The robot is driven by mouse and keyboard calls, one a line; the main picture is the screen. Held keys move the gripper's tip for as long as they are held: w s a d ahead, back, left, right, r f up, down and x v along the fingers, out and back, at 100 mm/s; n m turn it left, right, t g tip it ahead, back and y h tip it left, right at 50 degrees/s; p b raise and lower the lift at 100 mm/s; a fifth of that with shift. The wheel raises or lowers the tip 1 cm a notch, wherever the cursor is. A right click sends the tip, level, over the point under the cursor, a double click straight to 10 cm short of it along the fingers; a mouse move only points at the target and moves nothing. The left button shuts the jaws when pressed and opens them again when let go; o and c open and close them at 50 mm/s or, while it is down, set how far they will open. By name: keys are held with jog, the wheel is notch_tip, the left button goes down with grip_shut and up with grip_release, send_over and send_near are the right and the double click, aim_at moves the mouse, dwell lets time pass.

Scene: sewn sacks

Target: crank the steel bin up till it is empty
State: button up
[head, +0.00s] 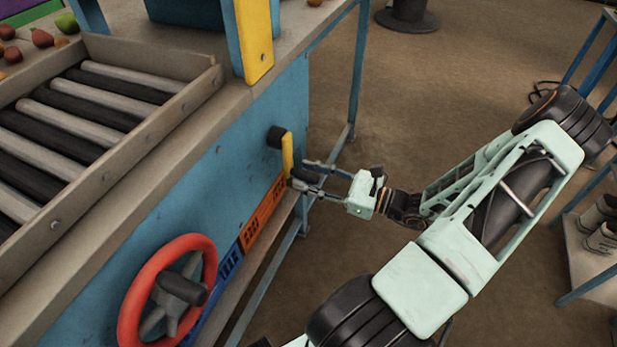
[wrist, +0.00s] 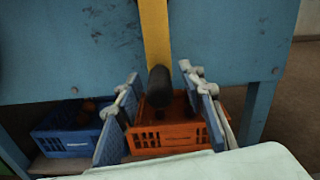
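A yellow crank arm (head: 287,153) hangs down from a dark hub (head: 275,137) on the blue side panel of the bench. In the wrist view the crank arm (wrist: 155,35) runs down to a black handle (wrist: 159,86) pointing at the camera. My gripper (head: 303,176) is at the lower end of the crank. Its fingers are apart, one on each side of the handle, with gaps visible in the wrist view; it holds nothing. I cannot make out the steel bin in either view.
A red handwheel (head: 168,293) sits nearer on the same panel. A roller conveyor (head: 95,115) tops the bench, with fruit at its far left. An orange crate (wrist: 170,137) and a blue crate (wrist: 72,132) stand below. Floor to the right is open up to a shelf (head: 590,255).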

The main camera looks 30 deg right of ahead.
grip_shut()
dwell(0.3)
jog(key=shift+s+a+p, duration=0.1)
jog(key=shift+a+p, duration=0.1)
jog(key=shift+p, duration=0.15)
